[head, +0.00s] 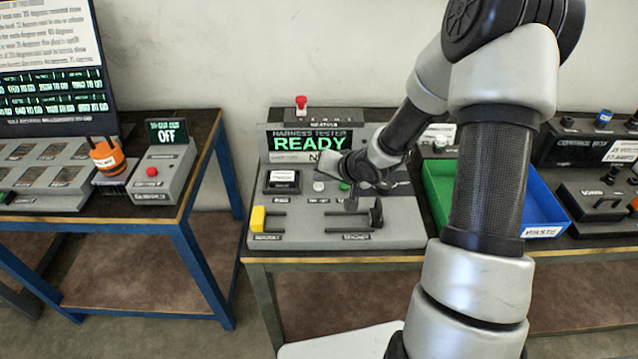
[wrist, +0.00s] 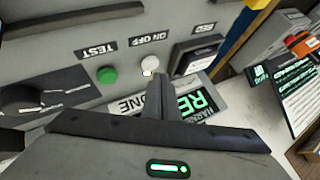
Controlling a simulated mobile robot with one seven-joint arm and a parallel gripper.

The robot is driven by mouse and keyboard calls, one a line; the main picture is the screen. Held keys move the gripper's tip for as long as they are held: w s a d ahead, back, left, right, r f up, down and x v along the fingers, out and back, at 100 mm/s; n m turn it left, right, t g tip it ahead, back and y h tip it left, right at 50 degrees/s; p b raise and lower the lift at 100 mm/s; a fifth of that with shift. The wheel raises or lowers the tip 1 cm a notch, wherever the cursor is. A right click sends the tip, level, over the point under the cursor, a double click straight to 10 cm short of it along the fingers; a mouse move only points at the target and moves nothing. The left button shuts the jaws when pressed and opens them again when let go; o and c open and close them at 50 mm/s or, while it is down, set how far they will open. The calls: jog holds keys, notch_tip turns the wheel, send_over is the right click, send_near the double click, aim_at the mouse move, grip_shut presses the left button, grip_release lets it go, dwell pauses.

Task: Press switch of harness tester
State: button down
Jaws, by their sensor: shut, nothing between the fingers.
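The harness tester (head: 400,228) is a grey sloped console on the middle bench, with a lit screen (head: 310,144) reading READY in green. Its panel has a white round button (head: 319,186) and a green round button (head: 344,187). In the wrist view, seen upside down, the white button (wrist: 150,63) carries an ON OFF label and the green button (wrist: 107,75) a TEST label. My gripper (wrist: 162,78) is shut and empty, its fingertips right beside the white button. I cannot tell whether they touch it. In the head view my arm partly covers the console.
A yellow block (head: 257,218) and a black slider handle (head: 376,213) stand at the console's front. A dark square switch (head: 282,182) sits left of the white button. A green bin (head: 436,190) and a blue waste bin (head: 545,213) stand to the right.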

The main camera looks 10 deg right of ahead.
aim_at(322, 188)
notch_tip(322, 188, up, 6)
jog(key=p, duration=0.6)
